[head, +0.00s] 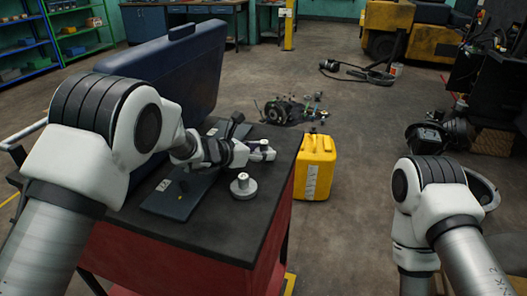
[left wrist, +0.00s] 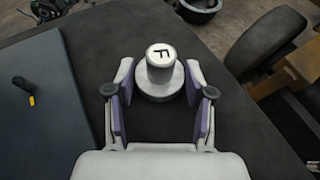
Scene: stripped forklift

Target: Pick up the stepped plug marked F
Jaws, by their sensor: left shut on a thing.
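The stepped plug marked F (left wrist: 160,62) is a light grey round piece, a narrow top on a wider flange. In the left wrist view it sits between the two fingers of my left gripper (left wrist: 160,92), its F face turned towards the camera. In the head view my left gripper (head: 262,150) is over the black table top, shut on the plug; the fingers and plug are small and hard to tell apart there. My right gripper is out of view; only part of the right arm shows.
Another light grey stepped plug (head: 243,187) stands on the black table top (head: 225,235), its marking unreadable. A yellow canister (head: 315,165) stands beyond the table's right edge.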

